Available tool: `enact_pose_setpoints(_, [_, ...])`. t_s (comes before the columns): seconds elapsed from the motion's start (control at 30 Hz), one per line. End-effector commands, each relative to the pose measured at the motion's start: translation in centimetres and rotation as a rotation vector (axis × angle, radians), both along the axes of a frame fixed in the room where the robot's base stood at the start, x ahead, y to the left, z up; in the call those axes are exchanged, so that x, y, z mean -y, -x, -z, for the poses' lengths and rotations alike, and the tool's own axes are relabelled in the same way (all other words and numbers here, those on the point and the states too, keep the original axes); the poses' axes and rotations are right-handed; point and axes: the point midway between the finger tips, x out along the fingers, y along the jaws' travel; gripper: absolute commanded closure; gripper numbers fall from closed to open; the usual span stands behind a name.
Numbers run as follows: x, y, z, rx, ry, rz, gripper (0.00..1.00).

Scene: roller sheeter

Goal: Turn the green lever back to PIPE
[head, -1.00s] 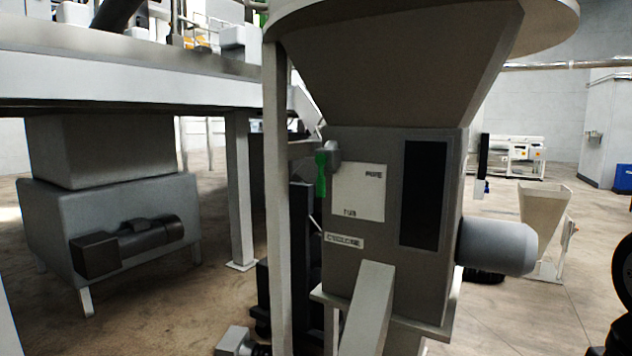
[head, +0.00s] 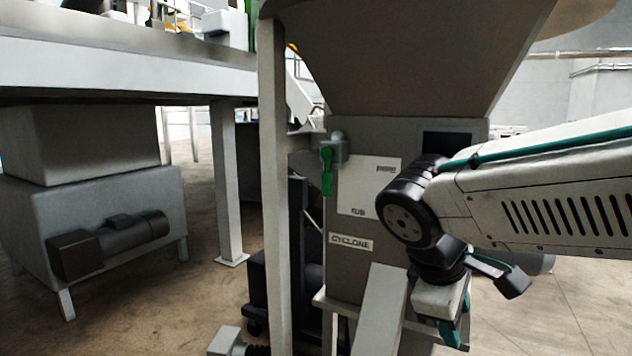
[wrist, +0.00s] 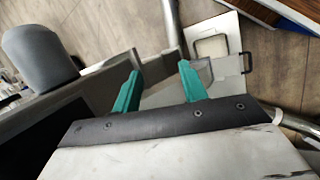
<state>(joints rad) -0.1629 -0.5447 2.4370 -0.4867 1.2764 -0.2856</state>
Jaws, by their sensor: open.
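The green lever (head: 327,172) hangs downward from a grey pivot block on the left edge of the cyclone housing (head: 345,270). Beside it is a white plate (head: 369,187) with PIPE at the upper right and TUB lower down; the lever's tip points down, roughly toward the TUB height. My gripper (head: 452,335) is low at the right, in front of the housing, to the right of and below the lever. In the wrist view its two teal fingers (wrist: 160,90) stand apart with nothing between them. The lever is not visible in the wrist view.
A grey sloping chute (head: 380,310) stands in front of the housing, left of my gripper. A vertical post (head: 273,190) rises just left of the lever. The hopper (head: 410,60) overhangs above. A grey motor cylinder (wrist: 40,57) shows in the wrist view.

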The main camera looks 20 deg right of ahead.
Motion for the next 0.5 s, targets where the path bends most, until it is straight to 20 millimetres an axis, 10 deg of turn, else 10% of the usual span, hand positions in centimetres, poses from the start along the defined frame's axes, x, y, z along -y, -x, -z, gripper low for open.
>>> enact_pose_setpoints(0.17, [-0.6,-10.7,-5.0,-0.204,0.532,-0.555,0.57])
enact_pose_setpoints(0.3, [-5.0,-18.4,-9.0,-0.338,0.925,-0.870,0.57])
enact_pose_setpoints(0.5, [-11.9,-24.3,-12.1,-0.450,1.303,-1.088,0.57])
